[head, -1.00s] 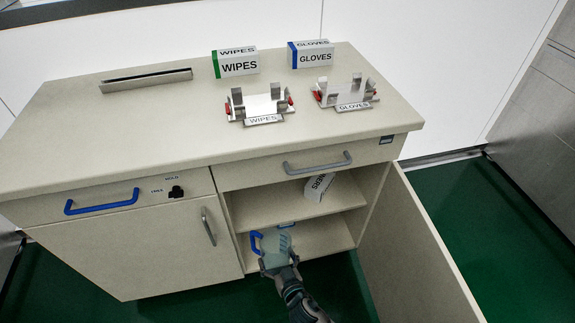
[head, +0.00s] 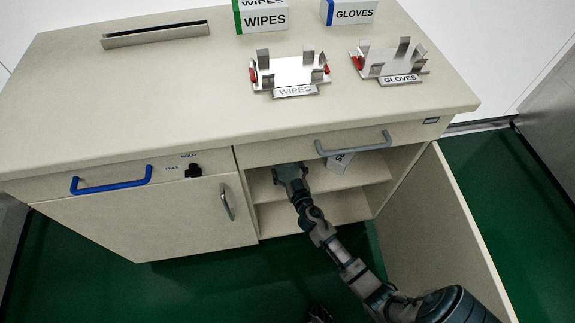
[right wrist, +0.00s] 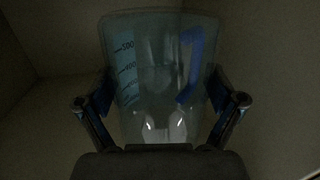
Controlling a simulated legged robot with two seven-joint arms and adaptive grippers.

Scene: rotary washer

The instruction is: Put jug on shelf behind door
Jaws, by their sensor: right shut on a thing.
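The jug (right wrist: 160,70) is a clear measuring jug with blue graduation marks and a blue handle. It fills the middle of the right wrist view, upright between the fingers of my right gripper (right wrist: 160,110), which is shut on it. In the head view my right gripper (head: 290,172) reaches into the open cupboard at the height of the upper shelf (head: 350,176), and it hides the jug there. Whether the jug touches the shelf cannot be seen. The open door (head: 440,235) stands out on the right.
A white box (head: 340,161) stands on the upper shelf, right of my right gripper. The cupboard floor (head: 345,207) looks clear. A drawer with a grey handle (head: 355,144) is above the opening. Wipes and gloves boxes and metal holders are on the counter.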

